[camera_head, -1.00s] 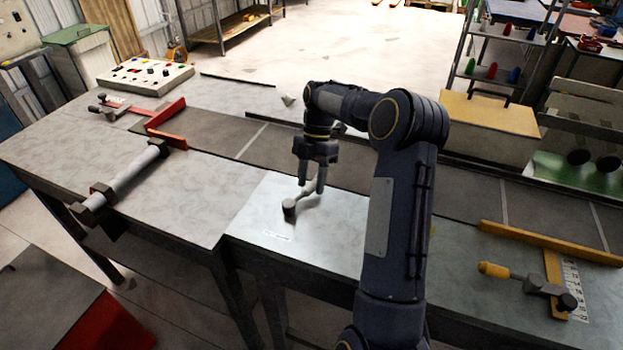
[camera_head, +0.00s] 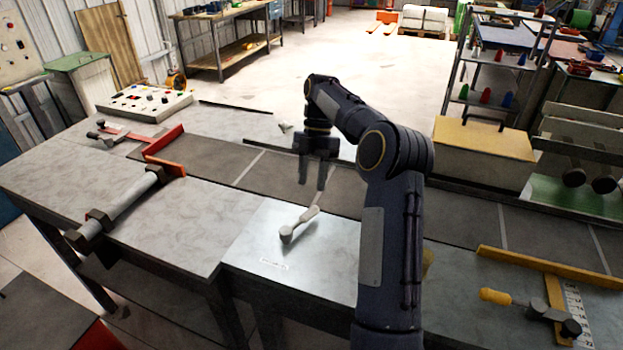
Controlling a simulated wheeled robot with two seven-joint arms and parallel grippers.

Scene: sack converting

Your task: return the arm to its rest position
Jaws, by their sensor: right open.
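My right arm reaches in from the bottom and bends over the table. My right gripper (camera_head: 315,172) points down, open and empty, above the dark strip of the table. A small grey tool with a round end (camera_head: 299,226) lies on the bright metal plate (camera_head: 265,240), below and in front of the fingers. The fingers look apart from it. My left gripper is not in view.
A red bracket (camera_head: 165,150) and a grey roller bar (camera_head: 120,208) lie on the left. A control box (camera_head: 145,103) stands behind them. A yellow bar (camera_head: 545,258) and a yellow-handled tool (camera_head: 510,302) lie on the right. The plate around the small tool is clear.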

